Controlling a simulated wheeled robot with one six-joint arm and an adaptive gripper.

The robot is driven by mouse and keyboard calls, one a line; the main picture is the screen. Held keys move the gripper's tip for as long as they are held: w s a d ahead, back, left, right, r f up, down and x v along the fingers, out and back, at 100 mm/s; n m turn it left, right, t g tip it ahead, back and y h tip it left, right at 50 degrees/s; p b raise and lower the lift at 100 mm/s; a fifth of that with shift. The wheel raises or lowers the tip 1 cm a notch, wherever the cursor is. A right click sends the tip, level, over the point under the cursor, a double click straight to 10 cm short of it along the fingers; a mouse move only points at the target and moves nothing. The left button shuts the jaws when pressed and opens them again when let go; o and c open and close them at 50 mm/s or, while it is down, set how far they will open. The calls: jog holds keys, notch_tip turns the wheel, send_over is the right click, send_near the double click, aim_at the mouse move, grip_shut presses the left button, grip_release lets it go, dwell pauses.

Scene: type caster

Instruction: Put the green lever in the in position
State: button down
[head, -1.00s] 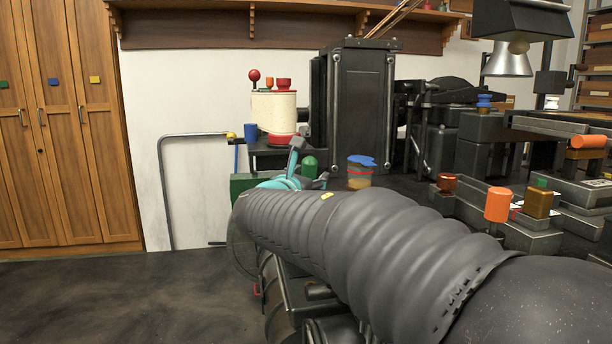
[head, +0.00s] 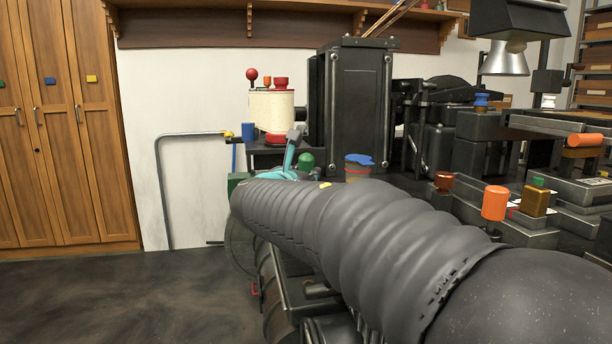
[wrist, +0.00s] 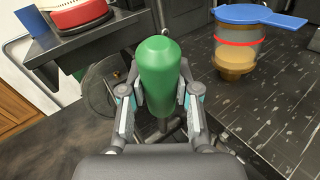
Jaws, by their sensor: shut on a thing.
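The green lever's rounded handle (wrist: 159,75) stands upright in the middle of the wrist view. My gripper (wrist: 160,108) is shut on it, with one finger pad against each side. In the head view the top of the green handle (head: 306,160) shows just behind my gripper (head: 287,168), and my own arm hides most of the gripper and the lever's lower part. Which position the lever is in cannot be told from these views.
A clear cup with a blue lid (wrist: 245,40) stands to the right of the lever. A dark shelf (wrist: 85,38) holding a red-based container (wrist: 78,15) is at the upper left. A tall black cabinet (head: 358,110) stands behind.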

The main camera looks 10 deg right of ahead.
jog(key=w+n+g+y, duration=0.2)
jog(key=w+g, duration=0.3)
jog(key=w, duration=0.5)
jog(key=shift+n+g, duration=0.3)
jog(key=shift+n, duration=0.1)
jog(key=shift+w, duration=0.15)
jog(key=c, duration=0.8)
grip_release()
jog(key=shift+f, duration=0.15)
jog(key=v, duration=1.2)
